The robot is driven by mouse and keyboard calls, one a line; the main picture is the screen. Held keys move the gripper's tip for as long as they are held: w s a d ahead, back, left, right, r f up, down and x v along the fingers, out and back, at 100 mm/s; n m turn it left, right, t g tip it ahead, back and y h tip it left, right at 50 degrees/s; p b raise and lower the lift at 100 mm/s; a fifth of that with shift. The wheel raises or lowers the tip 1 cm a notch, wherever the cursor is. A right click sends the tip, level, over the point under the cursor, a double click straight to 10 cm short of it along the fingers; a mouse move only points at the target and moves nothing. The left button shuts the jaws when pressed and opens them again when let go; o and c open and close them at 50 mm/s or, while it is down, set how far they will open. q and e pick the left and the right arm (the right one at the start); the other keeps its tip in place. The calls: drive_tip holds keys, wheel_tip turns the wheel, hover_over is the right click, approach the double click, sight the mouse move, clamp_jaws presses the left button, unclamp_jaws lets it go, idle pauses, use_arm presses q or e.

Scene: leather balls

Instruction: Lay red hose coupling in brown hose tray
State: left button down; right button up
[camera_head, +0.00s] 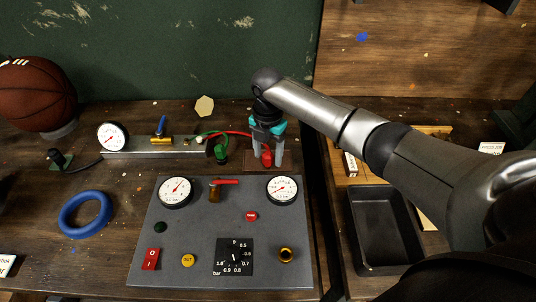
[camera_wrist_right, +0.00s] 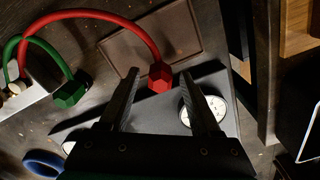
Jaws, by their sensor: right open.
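The red hose coupling (camera_head: 267,158) is between the fingers of my right gripper (camera_head: 268,162) in the head view. The right wrist view shows the red coupling (camera_wrist_right: 159,77) between the open fingertips (camera_wrist_right: 160,85), with its red hose curving up and left. The brown hose tray (camera_head: 250,164) is a flat, shallow tray around and behind the fingertips. In the wrist view the tray (camera_wrist_right: 185,35) lies beyond the coupling, which overlaps its near edge. I cannot tell whether the coupling touches the tray. My left gripper is not in view.
A green coupling (camera_head: 220,153) stands left of the tray, by a metal manifold (camera_head: 140,154) with a gauge. A grey panel (camera_head: 205,210) with gauges and switches lies in front. A black bin (camera_head: 385,230) is right. A blue ring (camera_head: 84,213) and a basketball (camera_head: 36,93) are left.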

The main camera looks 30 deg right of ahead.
sight(268, 153)
wheel_tip(268, 153, up, 11)
drive_tip(key=p, duration=0.1)
drive_tip(key=shift+r+p, duration=0.15)
drive_tip(key=shift+p, duration=0.15)
idle(1.4)
